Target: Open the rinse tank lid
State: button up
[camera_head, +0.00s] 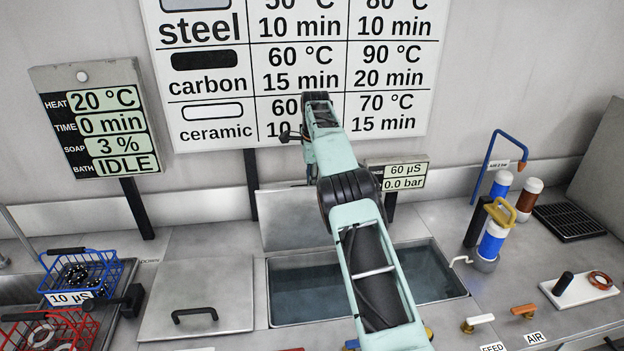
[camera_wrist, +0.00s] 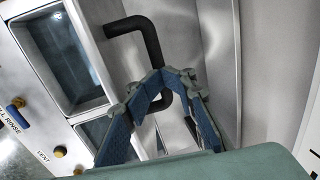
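The rinse tank (camera_head: 300,290) is uncovered, with water showing in it; its basin also shows in the wrist view (camera_wrist: 65,50). Its grey lid (camera_head: 285,218) stands raised at the tank's back edge. In the wrist view, a black U-shaped handle (camera_wrist: 150,45) is fixed to a metal face, which appears to be the lid's (camera_wrist: 110,65). My gripper's (camera_wrist: 160,80) blue-padded fingers converge at their tips on the handle's bar and appear shut on it. In the head view my arm hides the gripper and handle.
A second lid (camera_head: 197,290) with a black handle lies flat at left, beside blue (camera_head: 80,272) and red (camera_head: 48,328) baskets. A gauge sign (camera_head: 404,172) and the wall chart (camera_head: 220,90) stand close behind my arm. Bottles (camera_head: 493,240) stand at right.

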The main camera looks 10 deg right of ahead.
jog(key=shift+o, duration=0.7)
jog(key=shift+s+f, duration=0.2)
jog(key=shift+f, duration=0.85)
jog(key=shift+r, duration=0.1)
jog(key=w+v, duration=0.1)
jog(key=v, duration=1.2)
jog(key=shift+r, duration=0.25)
jog(key=shift+s, duration=0.1)
